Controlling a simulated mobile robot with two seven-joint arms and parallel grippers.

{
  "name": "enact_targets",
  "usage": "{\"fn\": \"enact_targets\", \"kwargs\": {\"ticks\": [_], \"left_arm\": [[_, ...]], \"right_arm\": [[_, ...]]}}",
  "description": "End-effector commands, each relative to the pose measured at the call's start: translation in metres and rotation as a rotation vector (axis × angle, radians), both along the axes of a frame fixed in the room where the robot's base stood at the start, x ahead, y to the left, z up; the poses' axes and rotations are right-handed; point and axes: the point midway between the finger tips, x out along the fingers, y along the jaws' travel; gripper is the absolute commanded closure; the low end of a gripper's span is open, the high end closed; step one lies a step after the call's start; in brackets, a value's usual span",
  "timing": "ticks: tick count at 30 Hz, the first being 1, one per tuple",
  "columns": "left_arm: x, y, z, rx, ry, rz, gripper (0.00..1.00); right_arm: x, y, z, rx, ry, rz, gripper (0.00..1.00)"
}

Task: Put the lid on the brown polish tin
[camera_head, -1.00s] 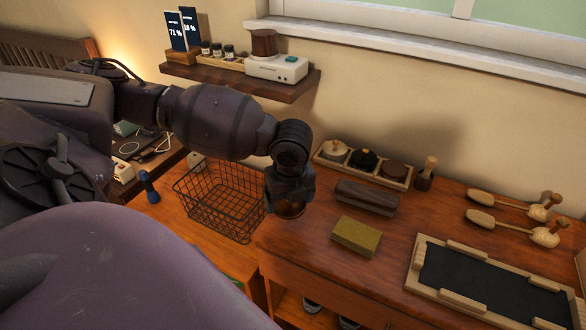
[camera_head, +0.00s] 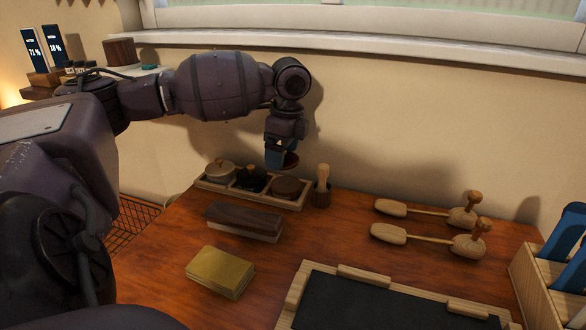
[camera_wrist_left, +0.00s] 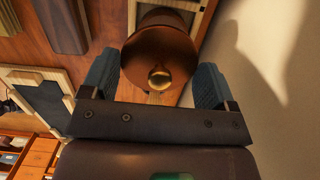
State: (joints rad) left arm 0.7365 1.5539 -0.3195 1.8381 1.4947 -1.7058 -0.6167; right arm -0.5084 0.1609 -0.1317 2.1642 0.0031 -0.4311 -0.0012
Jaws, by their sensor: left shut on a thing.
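My left gripper (camera_head: 281,156) is shut on a brown lid (camera_head: 291,160), held in the air above the right end of a wooden tray. In the left wrist view the lid (camera_wrist_left: 150,52), with its brass knob, sits between the two blue fingers. The brown polish tin (camera_head: 287,187) stands in the tray's right compartment, without a knob on top, below and apart from the lid. In the left wrist view the lid hides most of what lies under it. My right gripper is not in view.
The tray (camera_head: 231,195) also holds a light-lidded tin (camera_head: 219,172) and a black tin (camera_head: 251,180). A wooden cup with a brush (camera_head: 321,188) stands close on the right. A dark brush block (camera_head: 244,221) and a yellow block (camera_head: 219,270) lie in front. The wall is close behind.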

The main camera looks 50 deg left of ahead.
Motion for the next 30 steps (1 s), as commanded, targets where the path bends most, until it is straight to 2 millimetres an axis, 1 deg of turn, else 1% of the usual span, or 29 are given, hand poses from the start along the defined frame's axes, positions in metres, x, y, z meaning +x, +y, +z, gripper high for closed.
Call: {"fn": "enact_targets", "kwargs": {"ticks": [1, 5, 8, 15, 22, 30], "left_arm": [[0.002, 0.002, -0.002, 0.001, 0.003, 0.013, 0.41], [0.004, 0.004, 0.000, 0.002, -0.001, 0.030, 0.41], [0.004, 0.004, -0.003, 0.002, -0.001, 0.032, 0.41], [0.003, 0.004, -0.023, 0.002, 0.003, 0.030, 0.41], [0.003, 0.004, -0.042, 0.003, 0.004, 0.030, 0.41], [0.004, 0.004, -0.055, 0.001, -0.004, 0.030, 0.41]], "right_arm": [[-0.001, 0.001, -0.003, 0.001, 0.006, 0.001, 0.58], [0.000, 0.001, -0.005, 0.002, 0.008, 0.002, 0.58], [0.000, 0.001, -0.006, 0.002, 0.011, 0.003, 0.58], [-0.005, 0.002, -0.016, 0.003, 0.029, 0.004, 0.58], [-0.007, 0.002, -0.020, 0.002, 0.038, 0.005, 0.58], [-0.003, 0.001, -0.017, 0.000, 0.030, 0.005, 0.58]]}}
